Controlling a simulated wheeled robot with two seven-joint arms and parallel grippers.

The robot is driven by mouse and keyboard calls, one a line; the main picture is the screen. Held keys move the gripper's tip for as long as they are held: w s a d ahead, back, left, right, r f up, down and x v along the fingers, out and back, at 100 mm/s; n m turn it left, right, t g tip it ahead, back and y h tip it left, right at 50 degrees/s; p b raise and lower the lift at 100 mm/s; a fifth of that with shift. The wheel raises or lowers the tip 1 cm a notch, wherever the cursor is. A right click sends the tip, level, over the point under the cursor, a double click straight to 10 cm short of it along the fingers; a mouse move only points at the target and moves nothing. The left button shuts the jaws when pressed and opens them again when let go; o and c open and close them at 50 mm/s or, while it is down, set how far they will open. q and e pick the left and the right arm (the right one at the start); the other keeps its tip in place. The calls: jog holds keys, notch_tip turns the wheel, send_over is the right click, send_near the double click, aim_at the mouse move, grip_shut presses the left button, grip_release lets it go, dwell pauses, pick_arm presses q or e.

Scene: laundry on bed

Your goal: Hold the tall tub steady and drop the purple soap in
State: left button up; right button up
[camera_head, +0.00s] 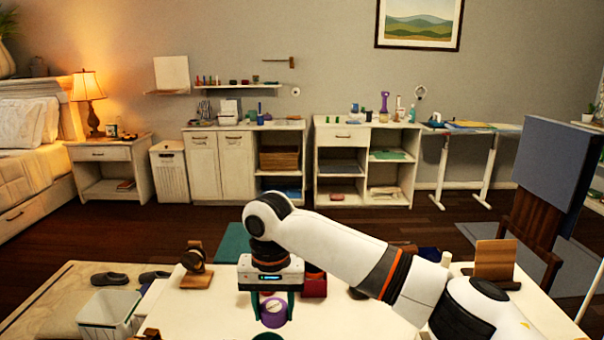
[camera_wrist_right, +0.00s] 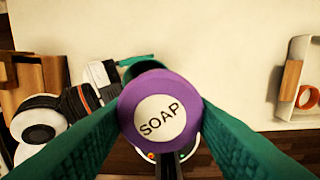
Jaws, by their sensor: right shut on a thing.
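The purple soap (camera_head: 274,311) is a round purple piece with a pale label. In the right wrist view the soap (camera_wrist_right: 160,115) shows its "SOAP" label between the teal fingers. My right gripper (camera_head: 273,305) points down and is shut on it, above the white table. A dark rounded edge (camera_head: 268,337) shows just below the soap at the bottom of the head view. I cannot tell whether it is the tall tub's rim. In the right wrist view, white and black arm parts, seemingly my left arm, reach toward a dark teal shape behind the soap. The left fingertips are not clear.
The white table (camera_head: 215,300) holds a wooden stand (camera_head: 197,278) at left, a red box (camera_head: 314,285) behind the gripper and a wooden holder (camera_head: 494,260) at right. A white open bin (camera_head: 110,312) stands at lower left. A white tray (camera_wrist_right: 292,75) shows in the wrist view.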

jog(key=shift+f, duration=1.7)
jog(key=o, duration=1.1)
notch_tip(320, 180, up, 12)
